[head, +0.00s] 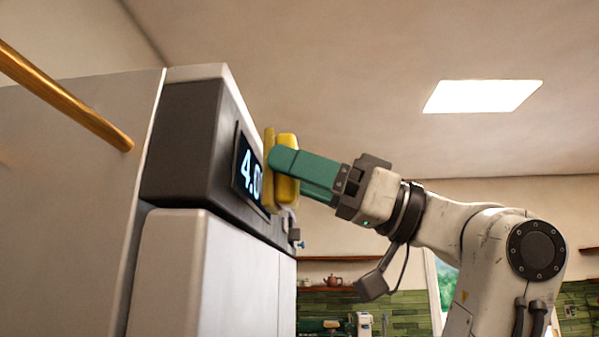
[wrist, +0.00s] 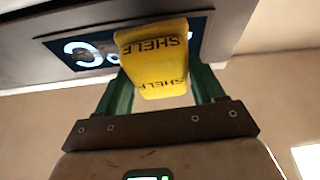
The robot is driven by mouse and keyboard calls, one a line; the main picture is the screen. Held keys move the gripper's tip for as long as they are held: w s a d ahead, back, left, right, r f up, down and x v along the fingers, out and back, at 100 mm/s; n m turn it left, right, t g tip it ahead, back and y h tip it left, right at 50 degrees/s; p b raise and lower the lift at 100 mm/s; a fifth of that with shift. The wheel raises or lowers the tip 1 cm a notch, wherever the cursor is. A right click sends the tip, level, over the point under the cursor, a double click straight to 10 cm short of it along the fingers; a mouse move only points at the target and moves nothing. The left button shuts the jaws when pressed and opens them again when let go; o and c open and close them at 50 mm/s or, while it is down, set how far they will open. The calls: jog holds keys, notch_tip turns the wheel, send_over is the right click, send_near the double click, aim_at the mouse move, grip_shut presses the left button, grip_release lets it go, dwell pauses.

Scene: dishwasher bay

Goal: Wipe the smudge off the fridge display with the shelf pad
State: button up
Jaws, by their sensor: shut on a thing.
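The yellow pad (head: 287,160) is marked SHELF in the wrist view (wrist: 155,60). My gripper (head: 285,165) has its green fingers shut on the pad, one on each side in the wrist view (wrist: 158,90). The pad is up against or very close to the fridge display (head: 246,172), a dark panel with lit digits starting "4."; I cannot tell whether it touches. The pad covers part of the display, which also shows behind it in the wrist view (wrist: 85,50).
The fridge (head: 230,270) has a dark upper housing (head: 185,130) holding the display. A brass-coloured bar (head: 65,95) sticks out at the upper left. A shelf with a teapot (head: 333,281) is far behind. The space right of the fridge front around my arm is open.

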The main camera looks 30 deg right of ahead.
jog(key=shift+w+a, duration=0.6)
jog(key=shift+a, duration=0.2)
dwell(0.5)
jog(key=shift+w+d, duration=1.15)
jog(key=shift+w, duration=0.25)
jog(key=w+d+p, duration=0.2)
jog(key=w+d, duration=0.2)
jog(key=w, duration=0.2)
jog(key=shift+s+a+b, duration=0.8)
jog(key=shift+s+a, duration=0.25)
jog(key=shift+s, duration=0.45)
jog(key=shift+s+a+b, duration=0.8)
jog(key=shift+s+a, duration=0.3)
jog(key=shift+s, duration=0.35)
jog(key=shift+s+a+b, duration=0.8)
jog(key=shift+s+a, duration=0.25)
jog(key=shift+s, duration=0.45)
